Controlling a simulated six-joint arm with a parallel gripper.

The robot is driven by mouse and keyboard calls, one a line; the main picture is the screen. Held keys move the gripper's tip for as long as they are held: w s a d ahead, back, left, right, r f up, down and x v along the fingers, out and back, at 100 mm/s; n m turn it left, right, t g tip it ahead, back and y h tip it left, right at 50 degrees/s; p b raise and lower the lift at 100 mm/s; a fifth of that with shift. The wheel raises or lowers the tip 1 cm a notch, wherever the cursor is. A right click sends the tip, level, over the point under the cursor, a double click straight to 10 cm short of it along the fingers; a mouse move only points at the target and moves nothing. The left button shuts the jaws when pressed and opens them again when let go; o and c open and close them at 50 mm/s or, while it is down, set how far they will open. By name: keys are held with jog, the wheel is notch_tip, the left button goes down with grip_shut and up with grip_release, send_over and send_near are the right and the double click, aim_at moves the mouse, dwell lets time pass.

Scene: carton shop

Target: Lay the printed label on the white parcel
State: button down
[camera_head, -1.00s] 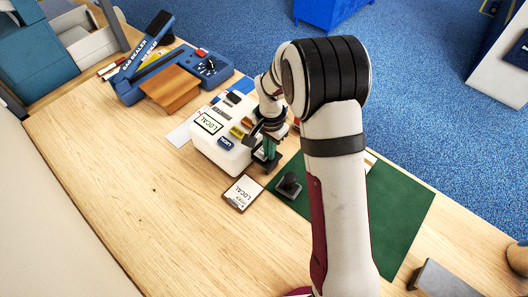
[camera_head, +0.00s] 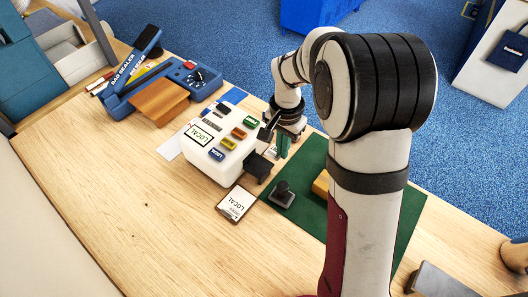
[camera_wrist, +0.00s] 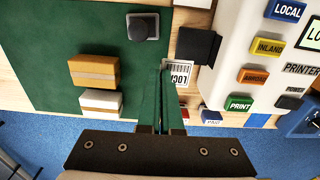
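The printed label (camera_wrist: 180,73), white with LOCAL and a barcode, shows in the wrist view just right of my fingertips, against the black block on the printer's side. My gripper (camera_wrist: 162,80) points down with its green fingers together. The right finger overlaps the label's edge in the picture, but I see no grip on it. In the head view my gripper (camera_head: 283,146) is just right of the printer.
The white label printer (camera_head: 205,165) has coloured buttons and a black block (camera_head: 258,166). A tan parcel (camera_wrist: 93,71) and a black stamp (camera_wrist: 143,27) stand on the green mat (camera_wrist: 50,40). A LOCAL card (camera_head: 236,203) lies on the table. The front left table is clear.

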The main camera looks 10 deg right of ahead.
jog(key=s+d+r, duration=0.2)
jog(key=d+r, duration=0.1)
jog(key=d, duration=0.3)
jog(key=d+f, duration=0.1)
jog(key=d, duration=0.4)
jog(key=w+d+f, duration=0.1)
jog(key=d, duration=0.4)
jog(key=w+d+f, duration=0.1)
jog(key=d+f, duration=0.1)
jog(key=d, duration=0.3)
jog(key=shift+d, duration=0.1)
jog(key=shift+f, duration=3.05)
jog(key=shift+f, duration=0.15)
jog(key=c, duration=1)
grip_release()
